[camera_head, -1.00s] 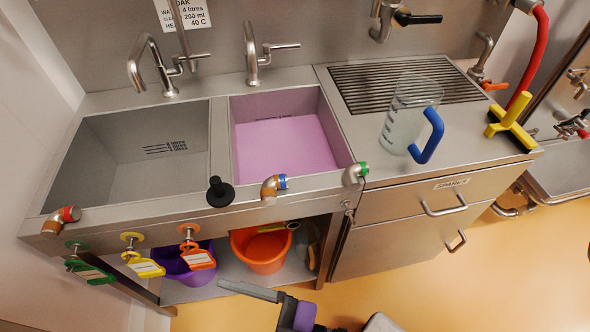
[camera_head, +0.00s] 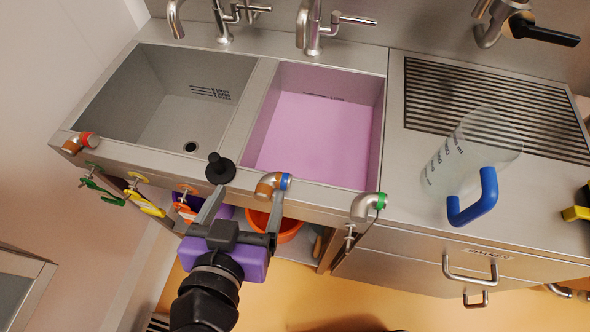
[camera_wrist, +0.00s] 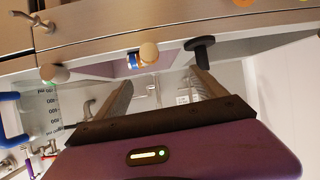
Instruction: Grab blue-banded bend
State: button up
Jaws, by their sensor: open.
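The blue-banded bend (camera_head: 268,185) is a short elbow, copper-coloured and steel, with a blue band. It lies on the front rim of the sink unit, before the pink-filled basin. In the wrist view the bend (camera_wrist: 148,54) sits beyond the fingertips, between their lines. My gripper (camera_head: 246,195) is open and empty, just in front of the rim. Its right finger shows just below the bend in the head view; I cannot tell whether they touch. A red-banded bend (camera_head: 80,143) lies at the rim's left end, and a green-banded bend (camera_head: 368,206) lies right of the blue-banded one.
A black plug (camera_head: 220,170) stands on the rim close left of the bend. A clear jug (camera_head: 468,150) with a blue handle stands on the right worktop. An orange bucket (camera_head: 288,229) is on the shelf below.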

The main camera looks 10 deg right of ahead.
aim_at(272, 184)
jog(key=shift+m+g+h, duration=0.4)
jog(key=shift+m+g, duration=0.1)
jog(key=shift+m, duration=0.2)
jog(key=shift+w+d+f+p, duration=0.25)
jog(key=shift+w+d+f, duration=0.9)
jog(key=shift+w, duration=0.2)
jog(key=shift+w+d+f+p, duration=0.2)
jog(key=shift+w+d+f, duration=0.8)
jog(key=shift+w+f, duration=0.3)
jog(key=shift+r, duration=0.15)
jog(key=c, duration=1.6)
